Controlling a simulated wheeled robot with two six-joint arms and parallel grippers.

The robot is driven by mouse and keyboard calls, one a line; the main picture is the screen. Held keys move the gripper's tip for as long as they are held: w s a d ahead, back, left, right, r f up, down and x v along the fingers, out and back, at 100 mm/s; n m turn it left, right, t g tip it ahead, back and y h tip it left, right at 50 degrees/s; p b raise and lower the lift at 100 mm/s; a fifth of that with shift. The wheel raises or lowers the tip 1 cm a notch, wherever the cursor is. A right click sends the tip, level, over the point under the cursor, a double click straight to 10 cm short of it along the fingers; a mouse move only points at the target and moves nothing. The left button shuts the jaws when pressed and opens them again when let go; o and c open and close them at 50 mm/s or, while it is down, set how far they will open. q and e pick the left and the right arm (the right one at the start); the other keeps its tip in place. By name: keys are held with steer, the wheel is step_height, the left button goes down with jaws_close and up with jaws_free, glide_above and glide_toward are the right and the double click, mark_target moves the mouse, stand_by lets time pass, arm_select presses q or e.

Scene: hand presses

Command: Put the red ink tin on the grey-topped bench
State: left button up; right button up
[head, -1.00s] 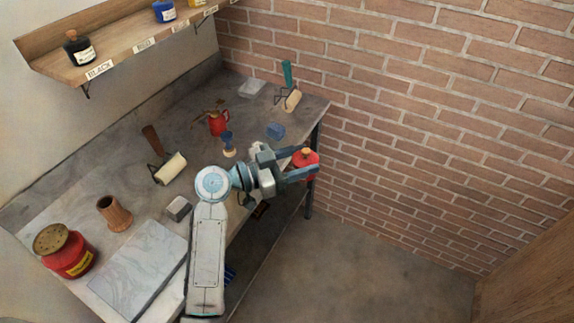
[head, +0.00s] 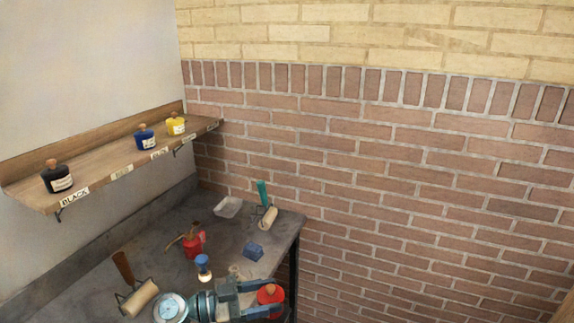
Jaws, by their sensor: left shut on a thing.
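My left gripper (head: 264,302) is shut on the red ink tin (head: 270,296), which has an orange-brown knob on top. The tin is low in the head view, by the right-hand edge of the grey-topped bench (head: 225,250). It looks held out at or just past that edge; its height relative to the top is hard to judge. The gripper hides part of the tin. My right gripper is not in view.
On the bench are a red oil can (head: 194,240), a blue block (head: 253,251), a teal-handled roller (head: 266,213), a brush (head: 203,268) and another roller (head: 140,297). The wall shelf (head: 110,173) holds black (head: 57,178), blue (head: 145,138) and yellow (head: 176,125) tins.

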arm_select(q)
step_height(320, 180, down, 5)
steer(key=a+n+t+y, duration=0.2)
steer(key=n+t+y, duration=0.25)
steer(key=t, duration=0.25)
steer(key=s+a+r+n+t+y, duration=0.1)
steer(key=s+a+n+t+y, duration=0.5)
steer(key=s+a+n+y, duration=0.3)
steer(key=a+n+y, duration=0.1)
steer(key=a+y, duration=0.3)
steer(key=shift+r, duration=0.35)
steer(key=shift+a+n, duration=0.1)
steer(key=shift+n, duration=0.15)
